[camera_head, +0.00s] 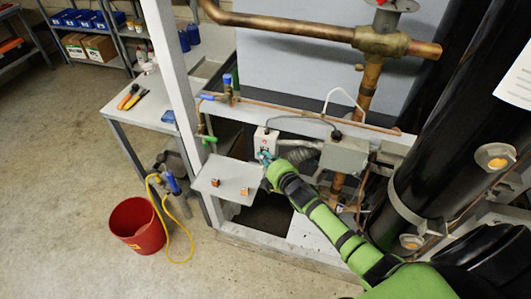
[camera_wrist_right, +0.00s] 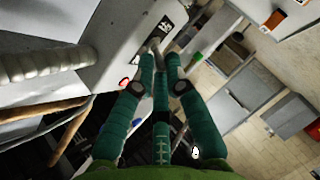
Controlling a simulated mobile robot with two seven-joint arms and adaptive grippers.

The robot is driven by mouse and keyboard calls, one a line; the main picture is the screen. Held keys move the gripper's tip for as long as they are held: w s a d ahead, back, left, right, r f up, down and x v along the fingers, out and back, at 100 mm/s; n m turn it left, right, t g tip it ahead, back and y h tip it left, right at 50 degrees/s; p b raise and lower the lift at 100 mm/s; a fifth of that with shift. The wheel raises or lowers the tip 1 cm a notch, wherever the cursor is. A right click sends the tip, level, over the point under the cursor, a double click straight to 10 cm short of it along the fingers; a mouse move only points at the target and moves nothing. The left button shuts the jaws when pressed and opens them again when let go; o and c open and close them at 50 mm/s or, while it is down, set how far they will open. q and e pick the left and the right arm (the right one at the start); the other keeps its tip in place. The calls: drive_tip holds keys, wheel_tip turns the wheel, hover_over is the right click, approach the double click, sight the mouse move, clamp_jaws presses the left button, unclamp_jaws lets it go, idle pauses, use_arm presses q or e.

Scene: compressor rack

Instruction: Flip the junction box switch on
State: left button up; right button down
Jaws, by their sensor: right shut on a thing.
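The junction box (camera_head: 265,140) is a small light-grey box with a red mark, on the rack frame in the middle of the head view. In the right wrist view its pale face (camera_wrist_right: 122,40) fills the upper middle, with a dark label and a red ring. My right gripper (camera_head: 266,158) reaches its lower front. The teal fingers (camera_wrist_right: 160,62) are closed around a small grey switch lever (camera_wrist_right: 155,43) on this face. The fingertips partly hide the lever, so its exact position is hard to tell. My left gripper is not in view.
A small grey plate (camera_head: 228,178) with two orange-brown blocks sits left of my gripper. A larger grey box (camera_head: 344,156) and copper pipes stand to the right. A red bucket (camera_head: 137,225) is on the floor at left, beside a workbench (camera_head: 150,105) with tools.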

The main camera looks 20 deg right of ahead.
drive_tip(key=shift+s+a+f, duration=0.15)
drive_tip(key=shift+s+f, duration=0.1)
drive_tip(key=shift+f, duration=0.15)
drive_tip(key=c, duration=1.3)
unclamp_jaws()
drive_tip(key=shift+c, duration=0.2)
drive_tip(key=shift+w+r, duration=0.1)
drive_tip(key=shift+r, duration=0.1)
drive_tip(key=shift+r, duration=0.25)
drive_tip(key=v, duration=0.8)
drive_tip(key=shift+f, duration=0.2)
